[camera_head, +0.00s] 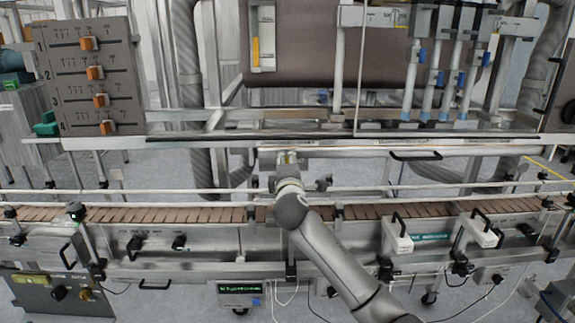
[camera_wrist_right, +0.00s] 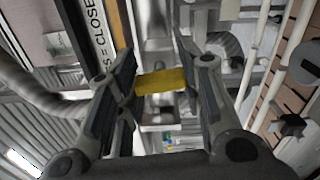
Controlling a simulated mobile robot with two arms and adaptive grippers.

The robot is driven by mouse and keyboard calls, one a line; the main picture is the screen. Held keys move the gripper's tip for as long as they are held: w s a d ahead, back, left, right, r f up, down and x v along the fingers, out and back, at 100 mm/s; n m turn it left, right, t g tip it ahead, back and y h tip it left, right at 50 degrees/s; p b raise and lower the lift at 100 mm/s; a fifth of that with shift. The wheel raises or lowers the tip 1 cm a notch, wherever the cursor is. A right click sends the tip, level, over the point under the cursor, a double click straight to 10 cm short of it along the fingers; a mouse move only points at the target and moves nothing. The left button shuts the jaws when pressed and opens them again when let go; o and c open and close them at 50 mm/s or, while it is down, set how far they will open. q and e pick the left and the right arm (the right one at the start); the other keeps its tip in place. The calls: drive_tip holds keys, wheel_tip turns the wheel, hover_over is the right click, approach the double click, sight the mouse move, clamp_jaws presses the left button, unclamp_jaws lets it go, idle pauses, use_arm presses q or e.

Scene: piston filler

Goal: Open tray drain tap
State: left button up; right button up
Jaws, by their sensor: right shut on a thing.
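My right gripper (camera_head: 286,168) reaches over the conveyor to the front edge of the long metal tray (camera_head: 350,150). In the right wrist view its two fingers (camera_wrist_right: 160,85) are shut on a yellow tap handle (camera_wrist_right: 161,80), which lies crosswise between them. In the head view the handle is mostly hidden by the gripper, with only a little yellow showing at its tip. Metal tap parts (camera_wrist_right: 157,118) show below the handle in the wrist view. My left gripper is not in view.
A slat conveyor (camera_head: 190,214) with guide rails runs across under my right arm. A panel with orange sliders (camera_head: 90,75) stands at the left. Nozzles with blue fittings (camera_head: 421,55) hang at the right. A label reading "CLOSE" (camera_wrist_right: 98,30) is beside the handle in the wrist view.

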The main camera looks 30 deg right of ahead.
drive_tip(key=shift+m, duration=0.6)
drive_tip(key=o, duration=1)
drive_tip(key=shift+o, duration=0.2)
drive_tip(key=v, duration=1.2)
drive_tip(key=shift+w+f, duration=0.1)
drive_tip(key=shift+f, duration=0.05)
